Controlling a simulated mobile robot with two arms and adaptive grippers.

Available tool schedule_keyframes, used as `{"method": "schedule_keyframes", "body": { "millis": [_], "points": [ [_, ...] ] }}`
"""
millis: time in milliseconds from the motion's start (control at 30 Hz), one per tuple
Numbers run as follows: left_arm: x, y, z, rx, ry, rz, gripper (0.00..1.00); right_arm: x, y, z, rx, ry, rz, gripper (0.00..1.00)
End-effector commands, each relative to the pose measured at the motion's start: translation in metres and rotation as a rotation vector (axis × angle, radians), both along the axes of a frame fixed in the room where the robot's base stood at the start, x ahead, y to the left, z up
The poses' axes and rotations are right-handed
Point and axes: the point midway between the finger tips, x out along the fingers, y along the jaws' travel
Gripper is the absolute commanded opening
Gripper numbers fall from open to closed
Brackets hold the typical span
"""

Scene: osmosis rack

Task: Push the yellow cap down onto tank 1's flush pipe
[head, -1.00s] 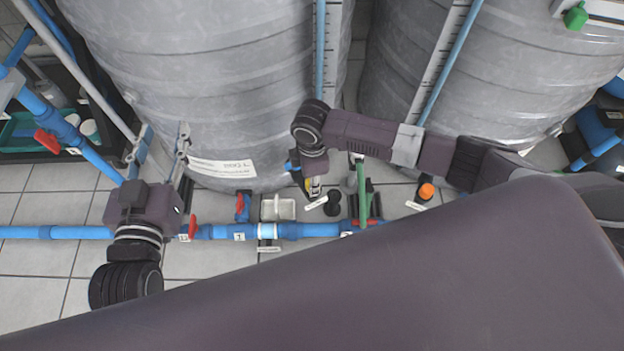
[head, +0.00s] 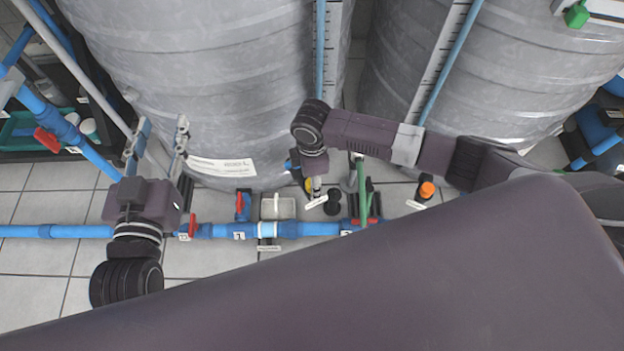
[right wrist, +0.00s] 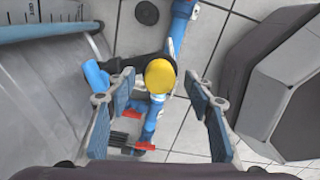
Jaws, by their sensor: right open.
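The yellow cap (right wrist: 160,75) shows in the right wrist view as a rounded yellow top, above blue pipework (right wrist: 152,118). How far it sits down on the flush pipe cannot be told from above. My right gripper (right wrist: 158,92) is open, with one finger on each side of the cap and gaps between. In the head view my right gripper (head: 316,186) points down beside tank 1 (head: 215,80), mostly hidden by its wrist; a sliver of yellow shows there. My left gripper (head: 159,135) is open and empty at the left, its fingers towards the tank.
A blue pipe (head: 75,232) with red-handled valves runs along the floor before the tanks. A second tank (head: 490,80) is at the right.

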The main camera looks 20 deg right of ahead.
Motion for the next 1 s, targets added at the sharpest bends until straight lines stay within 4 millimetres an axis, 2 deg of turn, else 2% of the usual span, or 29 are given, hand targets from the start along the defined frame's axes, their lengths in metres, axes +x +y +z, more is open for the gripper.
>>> {"method": "schedule_keyframes", "body": {
  "millis": [167,400,600,767,1000],
  "points": [
    [-0.001,0.000,0.000,-0.002,0.001,0.000,0.40,0.002,0.000,0.025,0.003,-0.005,0.000,0.48],
    [-0.001,-0.001,0.000,-0.003,0.003,-0.001,0.40,0.002,0.001,0.077,0.003,-0.005,0.001,0.48],
    [-0.001,-0.001,0.000,-0.004,0.003,-0.001,0.40,0.001,0.000,0.107,0.001,-0.003,0.000,0.48],
    [-0.001,-0.001,0.000,-0.004,0.003,-0.001,0.40,0.000,0.000,0.117,0.000,-0.001,0.000,0.48],
    [-0.001,-0.001,0.000,-0.003,0.003,0.000,0.40,0.000,0.000,0.118,0.000,0.000,-0.001,0.48]
  ]
}}
